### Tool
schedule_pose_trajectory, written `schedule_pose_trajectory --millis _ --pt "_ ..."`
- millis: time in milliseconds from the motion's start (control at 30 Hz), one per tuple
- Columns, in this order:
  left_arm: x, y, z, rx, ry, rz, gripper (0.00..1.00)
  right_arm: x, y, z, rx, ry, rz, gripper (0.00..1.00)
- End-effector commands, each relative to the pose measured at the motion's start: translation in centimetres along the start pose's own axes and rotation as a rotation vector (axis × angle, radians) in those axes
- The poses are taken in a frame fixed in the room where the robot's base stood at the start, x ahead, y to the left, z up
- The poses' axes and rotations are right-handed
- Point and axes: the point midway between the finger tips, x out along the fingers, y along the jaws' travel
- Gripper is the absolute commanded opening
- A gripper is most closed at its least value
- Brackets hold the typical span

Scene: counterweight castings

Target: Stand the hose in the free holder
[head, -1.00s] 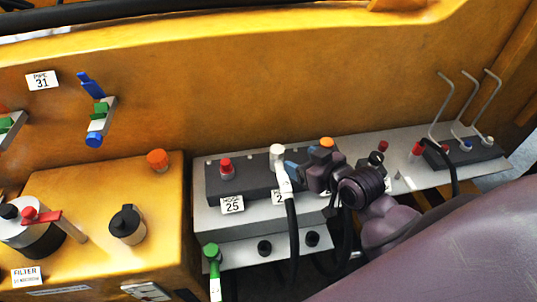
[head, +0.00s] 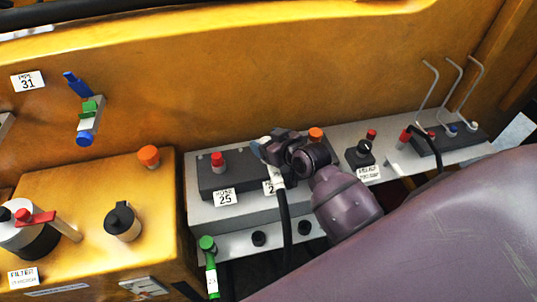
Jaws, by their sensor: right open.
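A black hose (head: 284,220) with a white end fitting (head: 278,178) rises at the front of the dark block. Which holder is free is not clear from this view. My left gripper is not in view.
A red cap (head: 217,160) and an orange cap (head: 316,134) stand on the block. Black knobs (head: 259,239) and a green handle (head: 207,244) are in front. Bent rods (head: 449,91) rise at the right. A yellow housing (head: 105,185) stands at left.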

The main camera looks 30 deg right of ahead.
Motion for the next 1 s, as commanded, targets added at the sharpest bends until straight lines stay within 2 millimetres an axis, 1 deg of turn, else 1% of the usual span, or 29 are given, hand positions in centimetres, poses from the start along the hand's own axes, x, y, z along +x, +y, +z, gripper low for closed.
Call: schedule_pose_trajectory --millis 233,267,600,667,700,900,1000 --pt "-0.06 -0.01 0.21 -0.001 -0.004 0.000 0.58 0.18 0.01 0.02 0.000 0.001 0.000 0.70" --pt "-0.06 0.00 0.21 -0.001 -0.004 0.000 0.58 0.18 0.01 0.02 0.000 0.001 0.000 0.69" --pt "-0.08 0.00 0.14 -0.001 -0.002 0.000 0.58 0.16 0.01 0.02 0.001 0.000 0.000 0.17" --pt "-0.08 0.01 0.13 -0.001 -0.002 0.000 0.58 0.16 0.01 0.02 0.001 0.000 0.000 0.08" --pt "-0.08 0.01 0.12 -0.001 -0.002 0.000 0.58 0.15 0.01 -0.08 0.000 0.003 0.000 0.05" --pt "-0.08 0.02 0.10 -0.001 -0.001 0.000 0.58 0.13 0.02 -0.12 0.000 0.003 0.000 0.05" --pt "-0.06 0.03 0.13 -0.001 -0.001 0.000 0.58 0.00 0.02 -0.51 0.000 0.004 0.000 0.05"
